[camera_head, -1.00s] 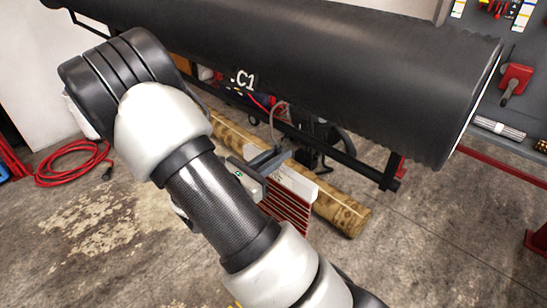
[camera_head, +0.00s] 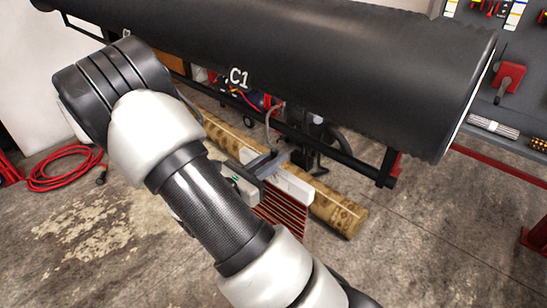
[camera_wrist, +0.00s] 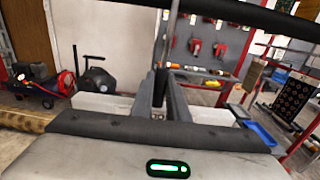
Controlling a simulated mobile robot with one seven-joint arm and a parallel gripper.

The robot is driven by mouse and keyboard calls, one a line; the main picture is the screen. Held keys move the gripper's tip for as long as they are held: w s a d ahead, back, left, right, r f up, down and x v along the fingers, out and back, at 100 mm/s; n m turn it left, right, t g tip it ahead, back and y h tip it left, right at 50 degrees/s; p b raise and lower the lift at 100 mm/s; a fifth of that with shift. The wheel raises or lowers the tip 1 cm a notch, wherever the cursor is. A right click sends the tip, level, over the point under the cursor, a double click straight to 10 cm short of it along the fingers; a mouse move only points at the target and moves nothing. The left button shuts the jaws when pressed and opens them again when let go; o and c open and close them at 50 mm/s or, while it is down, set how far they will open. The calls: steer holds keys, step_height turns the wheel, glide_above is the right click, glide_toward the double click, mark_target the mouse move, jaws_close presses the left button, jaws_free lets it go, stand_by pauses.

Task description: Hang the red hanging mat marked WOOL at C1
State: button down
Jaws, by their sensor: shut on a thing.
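My gripper (camera_head: 268,164) is shut on the hanger of the red-and-white striped mat (camera_head: 281,220), below the big black roller. The mat hangs from a white top bar (camera_head: 292,186); a grey hook (camera_head: 268,122) rises above my gripper toward the black rail. No WOOL mark is readable. In the wrist view, my gripper's fingers (camera_wrist: 167,98) close on the hanger's stem, with the white bar (camera_wrist: 100,106) behind. I cannot tell whether the hook touches the rail.
The black roller (camera_head: 330,65) spans the top, with a thin black rail (camera_head: 350,161) under it. A rolled tan rug (camera_head: 338,212) lies on the floor behind the mat. A red hose (camera_head: 62,170) lies coiled at left. Open concrete floor is at lower right.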

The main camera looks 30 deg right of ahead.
steer(key=shift+f+b, duration=0.85)
steer(key=shift+f, duration=0.4)
steer(key=c, duration=1.6)
jaws_free()
steer(key=shift+c, duration=0.2)
